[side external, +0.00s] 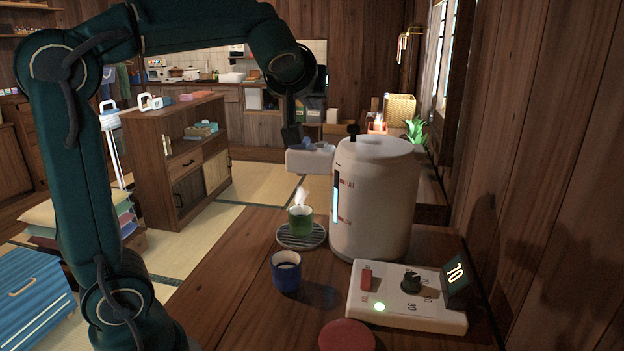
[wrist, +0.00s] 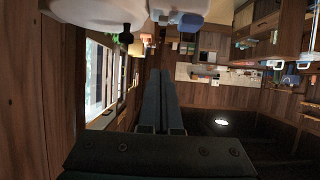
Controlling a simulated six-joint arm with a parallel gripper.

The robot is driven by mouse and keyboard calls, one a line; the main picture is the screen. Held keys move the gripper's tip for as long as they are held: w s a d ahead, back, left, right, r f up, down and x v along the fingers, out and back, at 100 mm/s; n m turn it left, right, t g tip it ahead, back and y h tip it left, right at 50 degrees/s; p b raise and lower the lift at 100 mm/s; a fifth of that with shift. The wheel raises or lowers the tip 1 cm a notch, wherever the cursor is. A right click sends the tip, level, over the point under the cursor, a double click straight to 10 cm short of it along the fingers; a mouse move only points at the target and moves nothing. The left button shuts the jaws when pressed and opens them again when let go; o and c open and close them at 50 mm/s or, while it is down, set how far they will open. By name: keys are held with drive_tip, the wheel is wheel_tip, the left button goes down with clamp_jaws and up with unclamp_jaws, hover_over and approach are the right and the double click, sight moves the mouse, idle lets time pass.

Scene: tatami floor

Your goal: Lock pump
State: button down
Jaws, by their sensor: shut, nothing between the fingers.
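A large white water pot (side external: 372,205) stands upright on the wooden counter, with a level gauge and red marks on its side. Its white spout head (side external: 308,160) juts left and carries a small bluish piece (side external: 308,144) on top. A small black knob (side external: 353,129) sticks up at the lid's edge; in the wrist view a dark knob (wrist: 126,36) shows beside the pale pot (wrist: 185,9). My gripper (side external: 293,144) is shut and empty, pointing down at the spout head's left end; I cannot tell if it touches. Its closed fingers (wrist: 172,76) fill the wrist view's middle.
A steaming green cup (side external: 300,221) stands on a round slatted coaster (side external: 302,243) under the spout. A blue cup (side external: 286,272), a control box (side external: 440,316) with a display reading 70, and a red round object (side external: 347,336) are nearer. A wooden wall closes the right.

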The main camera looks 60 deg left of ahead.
hover_over(323, 142)
drive_tip(key=s+d, duration=0.2)
drive_tip(key=s, duration=0.1)
drive_tip(key=f, duration=0.3)
drive_tip(key=shift+w+d+f, duration=0.1)
drive_tip(key=shift+w+f, duration=0.15)
drive_tip(key=shift+f, duration=0.05)
wheel_tip(323, 142, down, 3)
drive_tip(key=shift+r, duration=0.15)
drive_tip(key=shift+d+f, duration=0.15)
drive_tip(key=shift+f, duration=0.55)
drive_tip(key=shift+s+d+f, duration=0.1)
drive_tip(key=shift+s+f, duration=0.05)
drive_tip(key=shift+f, duration=0.35)
drive_tip(key=shift+r, duration=0.1)
drive_tip(key=shift+r, duration=0.75)
